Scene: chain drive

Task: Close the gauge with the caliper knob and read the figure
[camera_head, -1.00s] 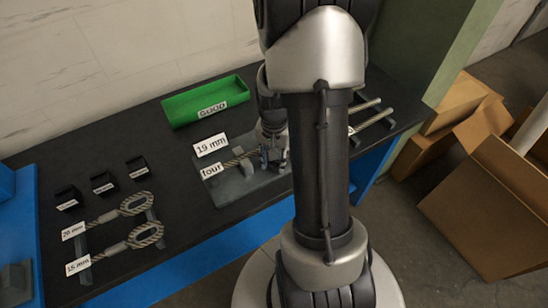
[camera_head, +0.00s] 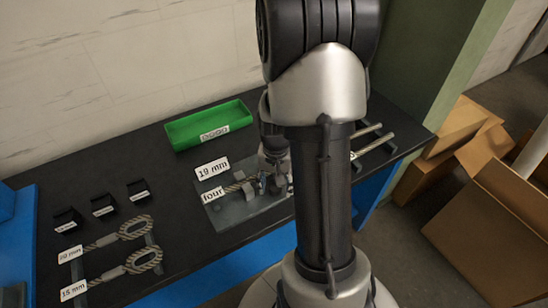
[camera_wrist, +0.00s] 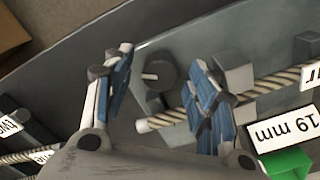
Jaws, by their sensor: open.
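The gauge is a grey plate (camera_head: 222,217) on the dark bench with upright grey blocks (camera_head: 250,188). A rope (camera_wrist: 175,117) lies across it, its cut end near my fingers in the wrist view. A dark round knob with a pale mark (camera_wrist: 160,70) shows in the wrist view. My gripper (camera_wrist: 163,60) is open, with one blue-padded finger on each side of the knob and gaps showing. In the head view my arm partly hides my gripper and the gauge's right end. Labels read "19 mm" (camera_head: 212,168) and "four" (camera_head: 212,196).
A green tray (camera_head: 180,135) labelled GOOD stands behind the gauge. Two looped ropes (camera_head: 137,227) with mm labels lie at the left, near several small black holders (camera_head: 103,206). More rods (camera_head: 372,143) lie right of my arm. Cardboard boxes (camera_head: 490,220) stand on the floor at right.

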